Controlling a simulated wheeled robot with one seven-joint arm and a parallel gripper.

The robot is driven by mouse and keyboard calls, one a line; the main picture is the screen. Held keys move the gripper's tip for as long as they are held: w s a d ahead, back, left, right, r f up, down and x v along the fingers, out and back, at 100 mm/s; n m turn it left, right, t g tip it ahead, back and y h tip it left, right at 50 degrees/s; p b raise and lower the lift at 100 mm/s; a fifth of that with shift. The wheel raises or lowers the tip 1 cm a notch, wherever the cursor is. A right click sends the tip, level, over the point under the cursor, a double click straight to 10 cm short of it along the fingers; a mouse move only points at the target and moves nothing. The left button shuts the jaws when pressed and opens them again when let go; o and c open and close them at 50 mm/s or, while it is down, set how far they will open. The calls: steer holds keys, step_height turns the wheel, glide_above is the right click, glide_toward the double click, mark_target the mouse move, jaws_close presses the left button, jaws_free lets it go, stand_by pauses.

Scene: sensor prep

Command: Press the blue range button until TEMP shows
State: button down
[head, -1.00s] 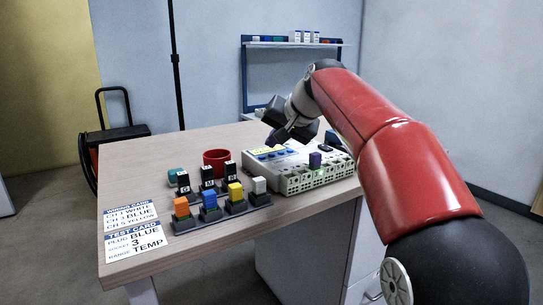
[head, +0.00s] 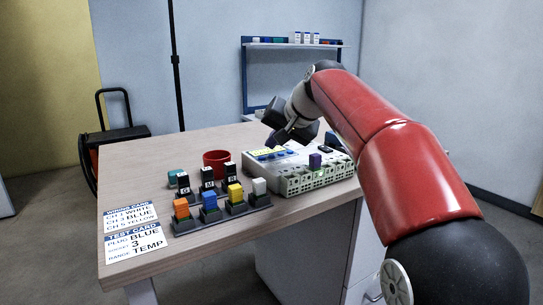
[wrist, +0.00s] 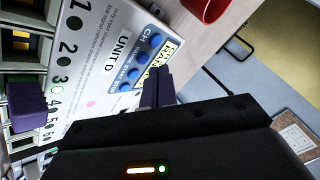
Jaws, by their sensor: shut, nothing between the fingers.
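The white instrument, marked UNIT D (wrist: 105,45), stands on the table; its terminal-block front (head: 315,181) faces me in the head view. Blue buttons (wrist: 126,87) sit in a row on its blue-edged top panel. In the head view my gripper (head: 272,143) is above the panel's far left.
A purple plug (head: 315,160) stands in the instrument near a green light. A red cup (head: 216,162), a rack (head: 222,215) of coloured plugs and several black lettered blocks stand left. The test card (head: 135,242) reads BLUE, 3, TEMP. The table's back left is clear.

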stand_by(0.7)
steer(key=shift+f, duration=0.45)
steer(key=shift+f+b, duration=0.4)
steer(key=shift+b, duration=0.05)
stand_by(0.6)
steer(key=shift+r, duration=0.1)
steer(key=shift+r+p, duration=0.75)
steer(key=shift+p, duration=0.15)
step_height(320, 180, up, 5)
steer(key=p, duration=0.5)
